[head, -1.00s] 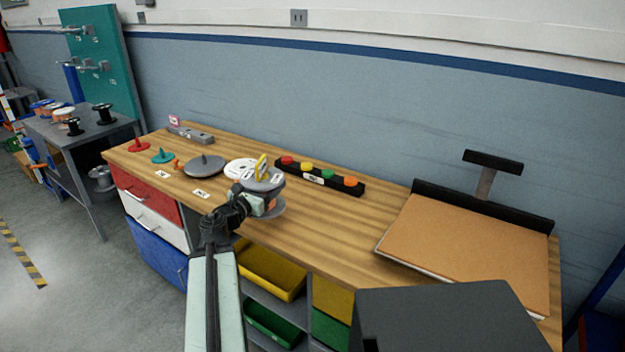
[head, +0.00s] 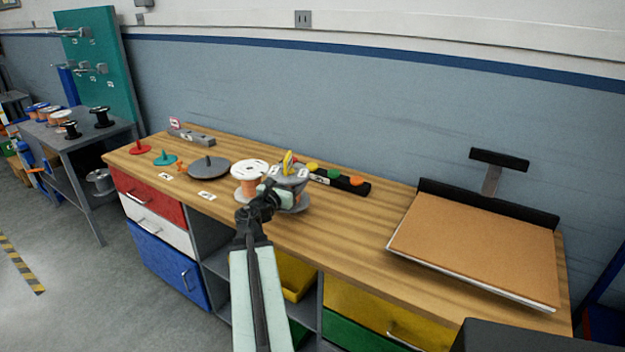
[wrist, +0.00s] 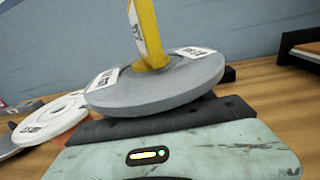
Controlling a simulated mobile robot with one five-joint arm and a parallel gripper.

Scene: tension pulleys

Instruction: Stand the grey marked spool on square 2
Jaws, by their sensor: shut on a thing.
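The grey spool (head: 289,176) has grey flanges, an orange winding and a yellow tag standing on top. My gripper (head: 275,191) is shut on it and holds it upright over the bench, just right of a white-topped spool (head: 250,168). I cannot tell whether its lower flange touches the wood. In the wrist view the grey flange (wrist: 160,82) fills the middle, with white labels and the yellow tag, beyond my gripper's dark jaws. Two small white cards (head: 165,176) (head: 206,195) lie near the bench's front left edge; their numbers are too small to read.
A grey disc with a peg (head: 208,168), a teal peg (head: 165,158) and a red peg (head: 140,148) stand along the bench's left. A black bar with coloured knobs (head: 345,183) lies behind the spool. A brown board (head: 475,250) covers the right; bare wood lies between.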

